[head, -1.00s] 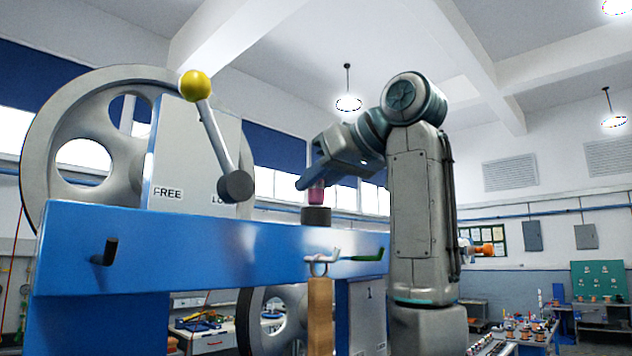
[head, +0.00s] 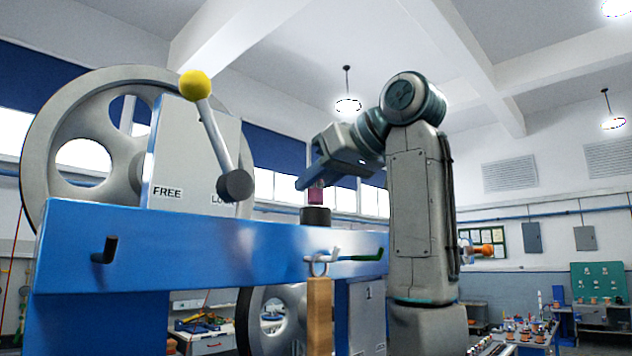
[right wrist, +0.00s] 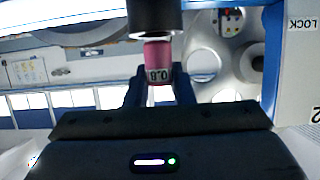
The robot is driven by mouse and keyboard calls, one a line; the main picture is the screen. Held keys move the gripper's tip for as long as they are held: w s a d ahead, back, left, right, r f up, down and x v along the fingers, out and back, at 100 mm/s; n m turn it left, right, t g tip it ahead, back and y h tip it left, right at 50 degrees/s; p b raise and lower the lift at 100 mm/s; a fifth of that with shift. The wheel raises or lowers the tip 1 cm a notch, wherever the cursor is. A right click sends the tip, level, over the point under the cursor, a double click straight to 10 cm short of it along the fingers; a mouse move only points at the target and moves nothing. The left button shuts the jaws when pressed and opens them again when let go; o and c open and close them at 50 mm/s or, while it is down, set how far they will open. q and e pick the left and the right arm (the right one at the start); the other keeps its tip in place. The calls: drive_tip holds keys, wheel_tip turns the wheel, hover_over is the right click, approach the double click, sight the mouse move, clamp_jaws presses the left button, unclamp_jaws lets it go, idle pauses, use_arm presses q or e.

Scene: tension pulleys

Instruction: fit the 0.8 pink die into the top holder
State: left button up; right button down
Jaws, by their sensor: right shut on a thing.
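The pink die (head: 316,194), marked 0.8, is held upright by my right gripper (head: 306,187) directly above the top holder. The top holder (head: 316,215) is a dark round cylinder on top of the blue beam. In the right wrist view, the die (right wrist: 158,60) sits between the blue fingers, its label upside down. Its end lies at the rim of the dark holder (right wrist: 154,18); I cannot tell whether it has entered the opening. My right gripper is shut on the die. My left gripper is not in view.
The blue beam (head: 200,245) runs below the holder. A lever with a yellow ball (head: 195,85) stands left, before a panel marked FREE and LOCK and a large grey wheel (head: 50,130). Hooks hang on the beam's front, one bearing a wooden bar (head: 320,315).

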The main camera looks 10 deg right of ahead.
drive_tip(key=shift+f, duration=0.1)
drive_tip(key=shift+f+b, duration=1)
drive_tip(key=shift+f, duration=0.1)
drive_tip(key=c, duration=1.2)
unclamp_jaws()
drive_tip(key=shift+o, duration=0.2)
